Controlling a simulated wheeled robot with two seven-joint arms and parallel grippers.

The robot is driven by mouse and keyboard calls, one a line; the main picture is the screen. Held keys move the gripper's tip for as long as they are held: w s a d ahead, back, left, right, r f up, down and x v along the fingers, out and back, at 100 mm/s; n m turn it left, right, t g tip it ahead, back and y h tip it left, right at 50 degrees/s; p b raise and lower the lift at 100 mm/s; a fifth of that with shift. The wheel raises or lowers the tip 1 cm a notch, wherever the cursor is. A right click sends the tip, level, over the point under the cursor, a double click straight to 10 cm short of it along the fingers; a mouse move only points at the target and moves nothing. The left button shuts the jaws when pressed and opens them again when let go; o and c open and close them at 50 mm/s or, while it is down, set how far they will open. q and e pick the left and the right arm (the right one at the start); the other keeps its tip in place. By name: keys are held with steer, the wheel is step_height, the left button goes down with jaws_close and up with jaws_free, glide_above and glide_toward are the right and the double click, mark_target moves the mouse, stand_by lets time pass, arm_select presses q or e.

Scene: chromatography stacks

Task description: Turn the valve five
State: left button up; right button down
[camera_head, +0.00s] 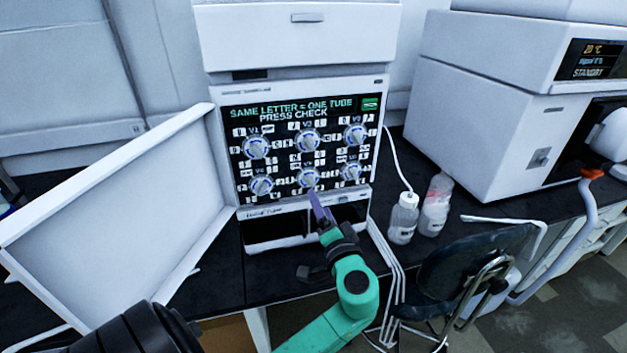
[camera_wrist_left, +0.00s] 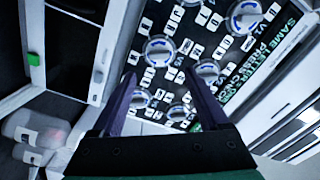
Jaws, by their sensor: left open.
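The instrument's dark valve panel (camera_head: 285,150) carries white round knobs in two rows of three, under the text "SAME LETTER = ONE TUBE PRESS CHECK". The lower middle knob (camera_head: 307,178), by its place, looks like valve five; its label is too small to read. My left gripper (camera_head: 316,200) is just below and in front of this knob, with purple fingers pointing up at it. In the left wrist view the fingers (camera_wrist_left: 160,76) are apart and empty. The same knob (camera_wrist_left: 159,50) shows beyond the gap between their tips, seemingly not gripped. My right gripper is out of view.
An open white door (camera_head: 120,210) stands left of the panel. Two bottles (camera_head: 403,220) (camera_head: 436,205) and white tubing are to the right on the black bench. A larger white instrument (camera_head: 480,120) stands further right. A dark chair (camera_head: 470,262) is in front of the bench.

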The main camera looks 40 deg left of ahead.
mark_target(311, 183)
arm_select(q)
steer(key=p+x, duration=0.2)
steer(key=x, duration=0.6)
steer(key=shift+a, duration=0.15)
steer(key=shift+w+a+f, duration=0.1)
steer(key=shift+w+a, duration=0.2)
steer(key=shift+a, duration=0.05)
steer(key=c, duration=1.1)
steer(key=shift+o, duration=0.3)
